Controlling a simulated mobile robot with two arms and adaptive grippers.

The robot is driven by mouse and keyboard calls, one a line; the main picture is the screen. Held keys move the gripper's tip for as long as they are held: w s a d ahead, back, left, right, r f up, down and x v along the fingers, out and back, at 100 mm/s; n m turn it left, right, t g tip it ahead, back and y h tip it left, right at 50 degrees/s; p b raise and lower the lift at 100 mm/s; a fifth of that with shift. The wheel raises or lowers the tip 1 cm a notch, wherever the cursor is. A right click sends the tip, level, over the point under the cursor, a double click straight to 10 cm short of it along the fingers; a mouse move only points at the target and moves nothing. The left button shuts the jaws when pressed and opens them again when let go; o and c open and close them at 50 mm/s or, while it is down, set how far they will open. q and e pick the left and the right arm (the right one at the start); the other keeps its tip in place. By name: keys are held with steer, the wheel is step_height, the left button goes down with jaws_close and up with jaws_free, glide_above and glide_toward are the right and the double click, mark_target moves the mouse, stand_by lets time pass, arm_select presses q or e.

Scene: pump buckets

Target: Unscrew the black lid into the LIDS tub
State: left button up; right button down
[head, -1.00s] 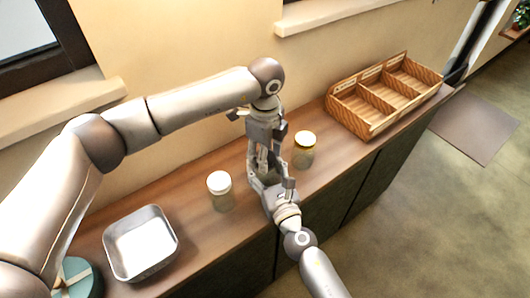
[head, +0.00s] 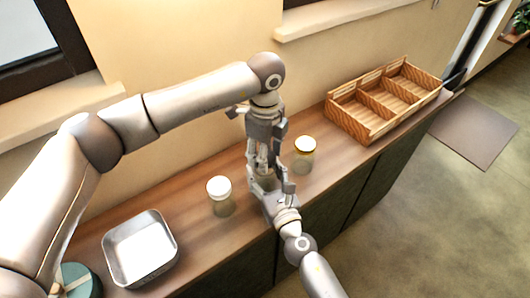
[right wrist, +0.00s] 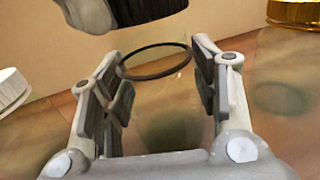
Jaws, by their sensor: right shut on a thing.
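My right gripper (head: 272,187) is shut around a clear glass jar. The jar's open round rim (right wrist: 155,62) shows between the fingers in the right wrist view (right wrist: 160,115). A dark round lid (right wrist: 148,9) is above the rim, apart from it, at the top of that view. My left gripper (head: 263,158) points down over the jar, with its fingers at the lid's sides. In the head view the grippers hide the lid and most of the jar. A metal tub (head: 111,246) with a pale inside stands at the lower left; no lettering is readable on it.
A teal round box (head: 82,282) is at the lower left. Bare counter (head: 180,218) lies between tub and white-lidded jar.

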arm_select(q)
steer(key=shift+r, duration=0.1)
steer(key=shift+r, duration=1.9)
arm_select(e)
steer(key=shift+c, duration=2.1)
jaws_free()
steer(key=v, duration=1.2)
